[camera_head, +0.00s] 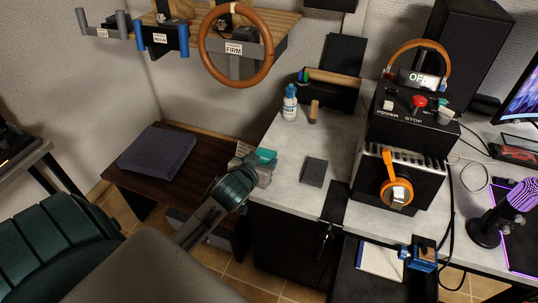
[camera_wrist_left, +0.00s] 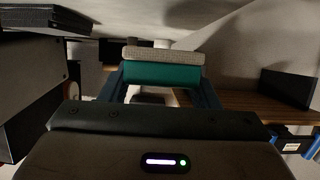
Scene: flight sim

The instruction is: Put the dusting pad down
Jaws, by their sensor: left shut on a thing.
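The dusting pad (camera_head: 266,155) shows in the head view as a small teal block at the tip of my left gripper (camera_head: 263,170). In the left wrist view the pad (camera_wrist_left: 162,74) has a teal body and a pale textured face. It sits across the blue fingers of the left gripper (camera_wrist_left: 165,88), which are shut on it. The gripper is between the dark wooden bench and the left edge of the grey worktop (camera_head: 285,160). I cannot tell its exact height. My right gripper is not in view.
A folded dark cloth (camera_head: 157,152) lies on the wooden bench (camera_head: 122,180). On the worktop are a small bottle (camera_head: 290,104), a brush-like piece (camera_head: 313,112), a dark grey block (camera_head: 315,171) and a black control box (camera_head: 412,125). Bare worktop surrounds the block.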

